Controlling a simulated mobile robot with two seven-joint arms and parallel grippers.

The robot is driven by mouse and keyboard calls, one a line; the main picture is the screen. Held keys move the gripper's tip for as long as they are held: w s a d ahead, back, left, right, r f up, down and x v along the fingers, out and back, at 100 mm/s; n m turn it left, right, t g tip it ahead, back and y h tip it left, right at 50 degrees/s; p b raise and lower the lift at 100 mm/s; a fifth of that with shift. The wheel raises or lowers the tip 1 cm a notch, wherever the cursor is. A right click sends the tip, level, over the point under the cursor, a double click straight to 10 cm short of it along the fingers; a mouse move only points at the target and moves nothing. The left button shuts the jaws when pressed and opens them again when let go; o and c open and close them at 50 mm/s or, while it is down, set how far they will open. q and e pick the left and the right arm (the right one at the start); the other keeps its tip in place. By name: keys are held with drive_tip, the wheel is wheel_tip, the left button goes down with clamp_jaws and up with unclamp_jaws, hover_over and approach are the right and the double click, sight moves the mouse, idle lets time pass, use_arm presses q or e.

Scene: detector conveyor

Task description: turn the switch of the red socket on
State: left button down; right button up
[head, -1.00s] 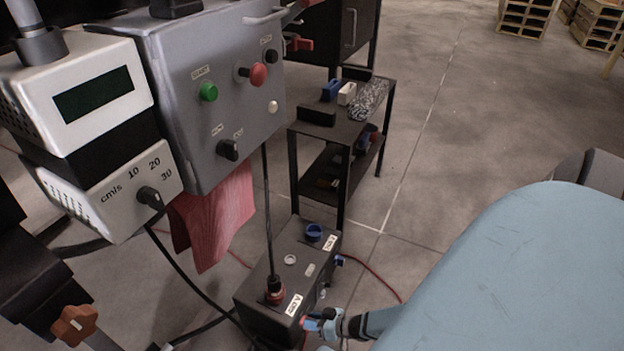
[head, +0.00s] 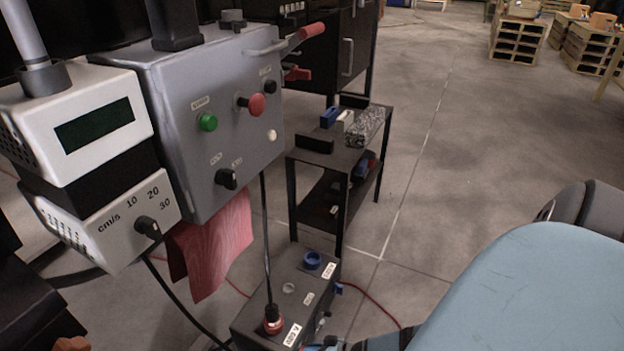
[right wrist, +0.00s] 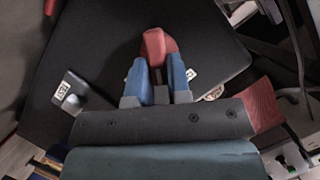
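The dark socket box (head: 262,303) stands on the floor at the lower middle of the head view. Its red socket (head: 273,325) is on top near the front, with a black cable plugged in. Its blue socket (head: 312,260) is at the far end. The red switch (right wrist: 153,46) shows in the right wrist view, in front of the dark box side. My right gripper's blue fingers (right wrist: 157,72) stand on either side of the switch's narrow part; whether they press on it is unclear. The head view cuts this gripper off at the bottom edge. My left gripper is out of view.
A grey control panel (head: 190,150) and white display unit (head: 95,125) stand at left, with a red cloth (head: 215,250) hanging below. A dark shelf cart (head: 335,155) stands behind the box. Open floor (head: 440,180) lies to the right.

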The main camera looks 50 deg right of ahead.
drive_tip(key=o, duration=0.3)
drive_tip(key=shift+w+r, duration=0.1)
drive_tip(key=shift+w, duration=0.2)
drive_tip(key=shift+o, duration=0.2)
drive_tip(key=shift+s, duration=0.1)
drive_tip(key=shift+s, duration=0.1)
use_arm(q)
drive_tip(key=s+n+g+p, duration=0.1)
drive_tip(key=p, duration=0.1)
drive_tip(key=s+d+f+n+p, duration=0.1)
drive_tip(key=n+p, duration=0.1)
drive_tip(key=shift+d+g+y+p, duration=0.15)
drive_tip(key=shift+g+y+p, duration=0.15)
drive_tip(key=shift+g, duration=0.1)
use_arm(e)
drive_tip(key=v, duration=1.3)
drive_tip(key=shift+s, duration=0.25)
drive_tip(key=shift+d, duration=0.1)
